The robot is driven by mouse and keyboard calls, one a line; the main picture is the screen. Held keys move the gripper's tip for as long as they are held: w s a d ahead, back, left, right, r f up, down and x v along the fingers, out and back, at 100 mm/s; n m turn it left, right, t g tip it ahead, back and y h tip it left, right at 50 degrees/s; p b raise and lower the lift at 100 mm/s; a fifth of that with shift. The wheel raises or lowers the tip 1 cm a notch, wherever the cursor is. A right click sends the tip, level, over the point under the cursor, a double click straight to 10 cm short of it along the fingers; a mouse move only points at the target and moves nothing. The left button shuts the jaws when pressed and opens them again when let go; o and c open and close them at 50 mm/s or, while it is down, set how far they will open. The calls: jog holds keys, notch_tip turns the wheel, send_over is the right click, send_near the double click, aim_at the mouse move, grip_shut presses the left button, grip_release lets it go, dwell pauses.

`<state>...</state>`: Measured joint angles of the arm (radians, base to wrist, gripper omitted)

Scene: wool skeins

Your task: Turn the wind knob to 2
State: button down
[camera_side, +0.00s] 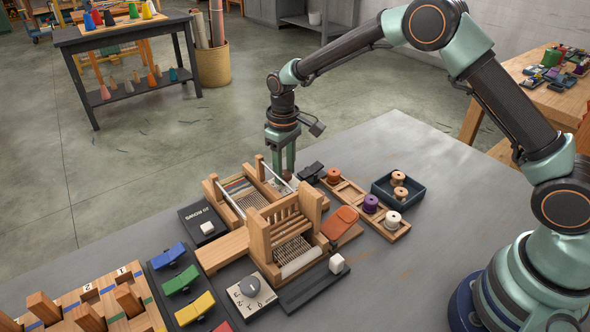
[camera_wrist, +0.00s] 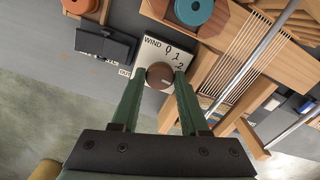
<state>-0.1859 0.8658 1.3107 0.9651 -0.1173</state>
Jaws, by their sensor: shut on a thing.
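In the wrist view the wind knob (camera_wrist: 159,75) is a round brown knob on a pale plate (camera_wrist: 150,55) marked WIND, with 0, 1 and 2 along its upper right. A short pale mark shows on the knob; I cannot tell for sure which number it points at. My gripper (camera_wrist: 160,78) has its two green fingers shut on opposite sides of the knob. In the side view my gripper (camera_side: 281,168) points down at the far side of the wooden loom (camera_side: 285,225). The knob is hidden there by the loom and fingers.
The loom's wooden frame and metal rod (camera_wrist: 255,60) stand close right of the fingers. A dark block (camera_wrist: 105,45) lies left, and a teal disc (camera_wrist: 193,10) sits above. In the side view, another dial (camera_side: 249,287) and a spool rack (camera_side: 365,205) are near the loom.

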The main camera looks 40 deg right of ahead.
aim_at(284, 173)
jog(key=n, duration=0.6)
jog(key=shift+r+n, duration=0.1)
jog(key=shift+n, duration=0.3)
dwell(0.4)
jog(key=c, duration=0.7)
grip_release()
notch_tip(284, 173, up, 12)
jog(key=shift+r, duration=0.1)
